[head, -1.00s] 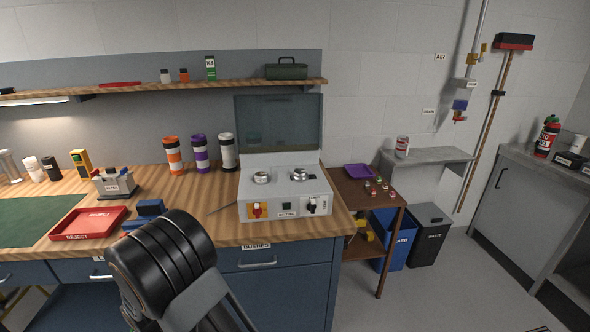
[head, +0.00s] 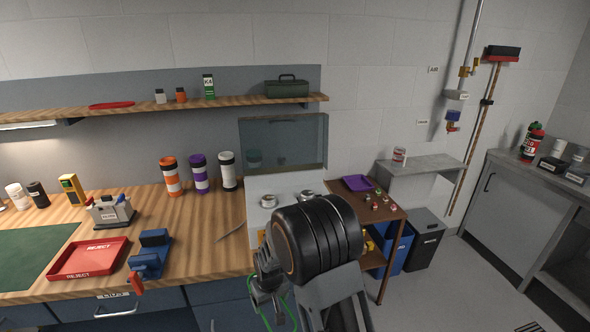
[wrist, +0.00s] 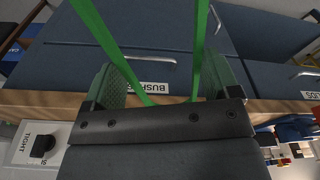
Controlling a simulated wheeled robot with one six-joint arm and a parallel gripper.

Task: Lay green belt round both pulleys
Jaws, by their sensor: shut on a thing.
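The green belt (wrist: 198,50) hangs as a loop from my gripper (wrist: 168,92); its two strands run away between the jaws in the wrist view. In the head view, part of the belt (head: 291,312) shows below my gripper (head: 266,284), in front of the bench drawers. The pale machine (head: 258,186) with its clear lid raised stands behind my arm. Its left pulley (head: 268,201) and right pulley (head: 306,194) show on top, with no belt round them. My arm hides most of the machine's front. A dark knob (wrist: 42,146) marked TIGHT shows in the wrist view.
The red reject tray (head: 88,260) and a blue fixture (head: 153,252) stand left on the bench. Orange, purple and white striped spools (head: 199,174) stand behind. A brown side table (head: 384,214) with a purple tray stands right of the bench.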

